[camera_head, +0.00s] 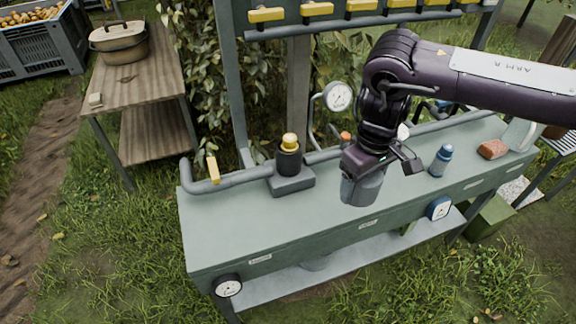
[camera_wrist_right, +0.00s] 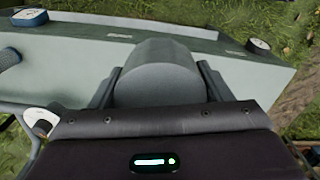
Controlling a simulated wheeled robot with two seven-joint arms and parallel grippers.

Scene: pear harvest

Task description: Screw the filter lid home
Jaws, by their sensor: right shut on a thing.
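My right gripper (camera_head: 378,163) is shut on a grey cylindrical piece that looks like the filter lid (camera_head: 362,188). The lid hangs below the fingers, over the front part of the bench. In the right wrist view the lid (camera_wrist_right: 158,72) sits between the two dark fingers (camera_wrist_right: 160,88). The filter body (camera_head: 289,160) is a black cylinder on a grey block at the back of the bench, left of the gripper. A yellow element (camera_head: 290,142) sticks up out of its top. The lid is apart from the filter body. My left gripper is not in view.
The green bench (camera_head: 230,235) has a grey pipe (camera_head: 240,176) with a yellow lever (camera_head: 213,169) along its back. A pressure gauge (camera_head: 338,96) stands behind. A blue bottle (camera_head: 441,160) and a brown brick-like block (camera_head: 492,149) are to the right. The bench's left front is clear.

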